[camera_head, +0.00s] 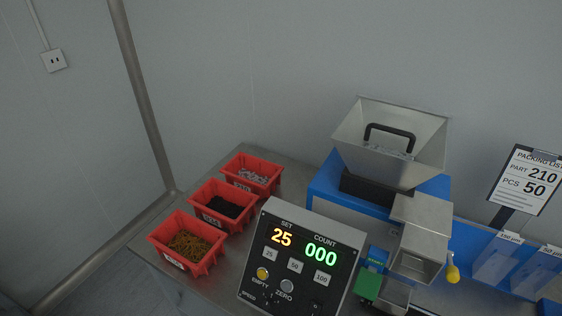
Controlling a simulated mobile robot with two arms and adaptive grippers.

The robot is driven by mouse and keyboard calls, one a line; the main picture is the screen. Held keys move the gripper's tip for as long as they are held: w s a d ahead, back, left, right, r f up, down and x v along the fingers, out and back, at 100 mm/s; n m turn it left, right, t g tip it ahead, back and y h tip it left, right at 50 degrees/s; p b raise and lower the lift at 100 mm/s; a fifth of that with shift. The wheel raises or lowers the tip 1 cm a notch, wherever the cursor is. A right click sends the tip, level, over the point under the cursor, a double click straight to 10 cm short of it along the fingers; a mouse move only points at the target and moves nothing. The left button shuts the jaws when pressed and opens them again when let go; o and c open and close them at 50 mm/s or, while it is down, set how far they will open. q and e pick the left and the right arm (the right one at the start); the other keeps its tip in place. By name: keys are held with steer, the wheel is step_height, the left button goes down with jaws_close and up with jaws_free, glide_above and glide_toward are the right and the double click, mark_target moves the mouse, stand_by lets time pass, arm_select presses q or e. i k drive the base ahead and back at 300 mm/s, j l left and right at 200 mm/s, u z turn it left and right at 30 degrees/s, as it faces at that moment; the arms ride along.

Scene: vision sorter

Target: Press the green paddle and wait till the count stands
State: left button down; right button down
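The green paddle (368,285) is at the lower right of centre, just right of the control box (252,273). A metal hopper (425,150) with a black handle stands on the blue machine (325,186), with a metal chute (418,240) in front. Neither of my grippers is in view.
Red bins (207,258) with small parts stand left on the metal table. A packing list (525,180) at right reads PART 210, PCS 50. A yellow knob (453,273) sits beside the chute. Clear pouches (495,262) stand at the right edge.

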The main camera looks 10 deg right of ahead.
mark_target(368, 282)
steer(key=z, duration=1)
steer(key=j, duration=0.15)
steer(key=k, duration=0.05)
